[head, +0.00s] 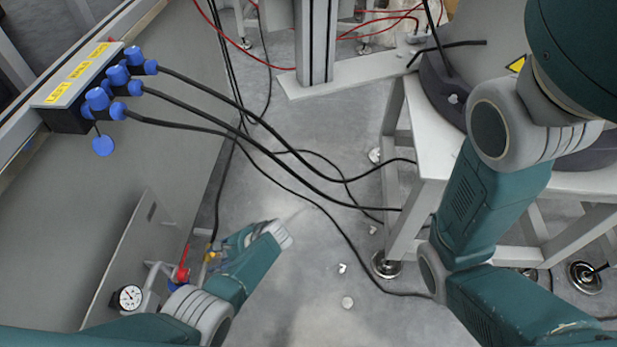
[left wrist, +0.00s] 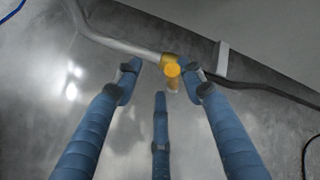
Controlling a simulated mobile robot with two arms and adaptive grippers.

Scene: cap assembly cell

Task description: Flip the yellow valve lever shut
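The yellow valve lever (left wrist: 172,74) shows in the left wrist view as a rounded yellow end on a brass-coloured fitting of a grey pipe (left wrist: 120,44). My left gripper (left wrist: 163,78) has its blue fingers spread, with the lever's end between the two upper fingertips and the third finger below. I cannot tell whether any finger touches it. In the head view the left gripper (head: 216,252) is by the panel's pipework, and only a bit of yellow (head: 209,257) shows beside it. My right arm is at the right; its gripper is out of view.
A red handle (head: 183,272) and a pressure gauge (head: 127,297) sit on the panel close to my left arm. Black cables run from blue connectors (head: 97,99) across the floor to a white stand (head: 398,225). Grey floor (head: 300,290) lies between.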

